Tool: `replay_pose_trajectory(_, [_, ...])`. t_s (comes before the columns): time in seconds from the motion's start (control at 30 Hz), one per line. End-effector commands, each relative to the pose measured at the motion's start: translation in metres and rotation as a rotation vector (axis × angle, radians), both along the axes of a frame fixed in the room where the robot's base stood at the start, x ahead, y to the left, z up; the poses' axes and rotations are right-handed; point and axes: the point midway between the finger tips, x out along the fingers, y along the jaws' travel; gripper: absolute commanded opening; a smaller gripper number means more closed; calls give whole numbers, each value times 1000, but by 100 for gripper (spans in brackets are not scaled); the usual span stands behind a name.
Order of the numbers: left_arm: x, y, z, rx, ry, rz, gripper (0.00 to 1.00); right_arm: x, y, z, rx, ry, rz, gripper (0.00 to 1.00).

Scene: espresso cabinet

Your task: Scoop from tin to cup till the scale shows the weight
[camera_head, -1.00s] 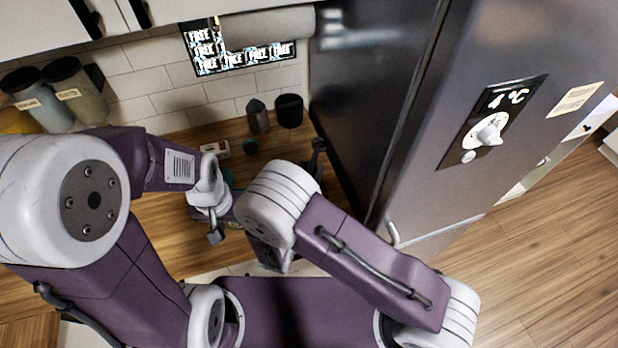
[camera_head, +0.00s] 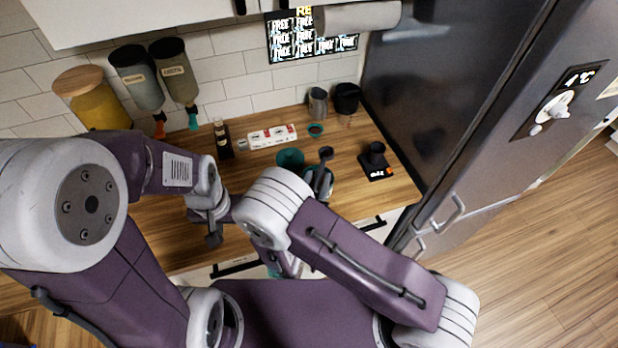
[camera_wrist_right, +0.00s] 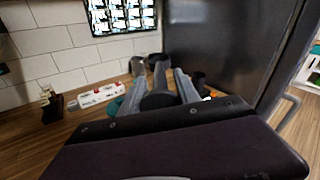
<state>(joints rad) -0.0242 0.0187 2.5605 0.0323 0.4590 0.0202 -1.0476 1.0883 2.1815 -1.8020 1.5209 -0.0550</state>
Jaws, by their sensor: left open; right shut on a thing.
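My right gripper (camera_head: 322,170) is above the counter, shut on a dark scoop (camera_head: 326,153) with a round end. In the right wrist view the scoop (camera_wrist_right: 158,100) sits between the two grey fingers. A teal tin (camera_head: 290,157) stands just left of it. Another teal rounded thing (camera_head: 328,184) is partly hidden behind the gripper; I cannot tell what it is. A small black cup (camera_head: 376,150) stands on the black scale (camera_head: 380,176), right of the gripper. The scale's lit digits are too small to read. My left gripper (camera_head: 214,236) is open and empty over the counter.
Wall dispensers (camera_head: 137,78) hang left. The fridge (camera_head: 440,90) bounds the right. The left front counter is clear.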

Motion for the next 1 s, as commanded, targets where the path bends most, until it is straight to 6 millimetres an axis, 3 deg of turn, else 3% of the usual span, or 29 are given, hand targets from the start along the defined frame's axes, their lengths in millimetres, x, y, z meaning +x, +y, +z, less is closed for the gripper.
replay_pose_trajectory(0.17, [0,0,-3,0,-1,-1,51,0,-1,-5,-9,4,-1,0])
replay_pose_trajectory(0.53, [0,0,-27,0,0,0,51,0,-1,-38,-85,26,-2,0])
replay_pose_trajectory(0.7, [0,0,-22,0,-1,0,51,0,-1,-33,-84,24,-2,0])
replay_pose_trajectory(0.87, [0,0,-23,0,-1,0,51,1,0,-44,-268,80,-4,0])
replay_pose_trajectory(1.0, [0,0,-23,0,-1,0,51,1,0,-43,-281,82,-4,0])
